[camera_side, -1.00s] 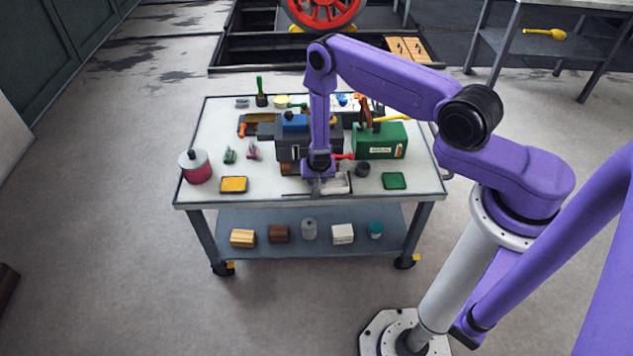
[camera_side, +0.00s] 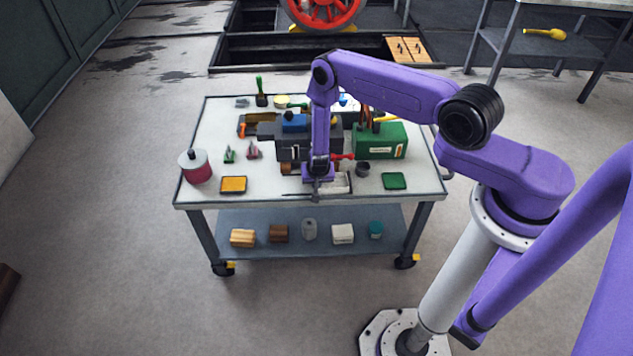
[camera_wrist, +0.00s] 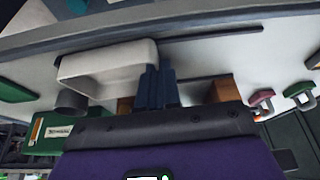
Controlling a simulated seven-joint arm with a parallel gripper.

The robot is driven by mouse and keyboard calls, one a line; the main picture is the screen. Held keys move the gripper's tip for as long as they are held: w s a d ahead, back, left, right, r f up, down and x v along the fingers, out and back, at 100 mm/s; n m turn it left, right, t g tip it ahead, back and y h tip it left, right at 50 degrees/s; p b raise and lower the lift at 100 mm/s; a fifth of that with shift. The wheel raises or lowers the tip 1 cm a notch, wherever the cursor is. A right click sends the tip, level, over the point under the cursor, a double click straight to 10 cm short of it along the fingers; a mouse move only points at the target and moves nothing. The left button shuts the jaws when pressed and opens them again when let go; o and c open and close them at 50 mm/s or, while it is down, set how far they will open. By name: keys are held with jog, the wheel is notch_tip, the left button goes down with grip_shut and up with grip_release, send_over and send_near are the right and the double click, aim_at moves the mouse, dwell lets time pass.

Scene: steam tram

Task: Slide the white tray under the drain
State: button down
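The white tray (camera_side: 338,186) lies on the trolley top near its front edge, just right of my gripper (camera_side: 317,188). In the wrist view the tray (camera_wrist: 100,66) is a shallow open box, and its end is right beside my dark fingers (camera_wrist: 158,86). The fingers are close together and low by the table. I cannot tell whether they touch the tray. The dark machine body (camera_side: 268,131) stands behind my gripper, with a red lever (camera_side: 343,157) at its right. I cannot make out the drain; my arm covers part of the machine.
A grey cup (camera_side: 363,169) and a green box (camera_side: 380,142) stand right of the machine. A green pad (camera_side: 394,181) is at front right. A yellow sponge (camera_side: 233,184) and a red can (camera_side: 195,167) are at left. A dark thin strip (camera_wrist: 212,33) runs along the table front.

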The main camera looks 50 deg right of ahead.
jog(key=shift+d, duration=0.1)
jog(key=shift+w+d, duration=0.35)
jog(key=shift+d, duration=0.35)
jog(key=c, duration=1.3)
grip_release()
jog(key=shift+o, duration=0.2)
jog(key=v, duration=1.7)
jog(key=shift+r, duration=0.2)
jog(key=shift+a, duration=0.15)
